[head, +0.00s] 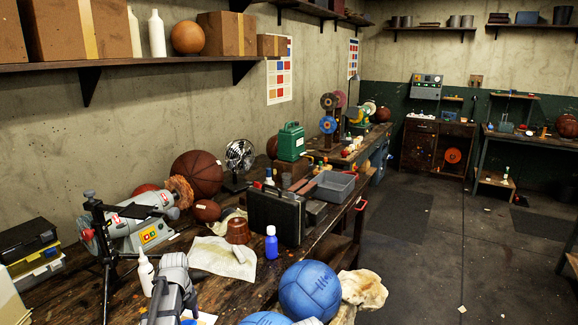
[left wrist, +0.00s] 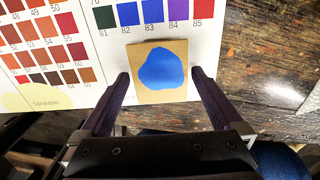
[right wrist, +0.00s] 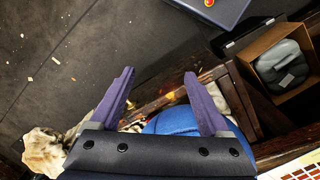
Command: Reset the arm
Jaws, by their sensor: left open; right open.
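My left gripper (left wrist: 160,73) is open above a colour chart (left wrist: 60,50) on the wooden bench. A tan card with a blue patch (left wrist: 163,69) lies on the chart between its fingers; I see no grip on it. In the head view, my grey left arm shows at the bottom, left of centre, with its fingertips hidden. My right gripper (right wrist: 159,73) is open and empty, near the bench edge. A blue ball (right wrist: 173,121) is partly visible behind its fingers. In the head view, a blue ball (head: 310,290) sits at the bench's front edge, with another (head: 267,319) below it, cut off.
A pale cloth (head: 361,289) hangs by the blue ball. A blue bottle (head: 271,243), a black case (head: 276,214) and a bench grinder (head: 145,222) stand on the bench. A cardboard box (right wrist: 283,62) shows in the right wrist view. The floor (head: 405,260) to the right is mostly clear.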

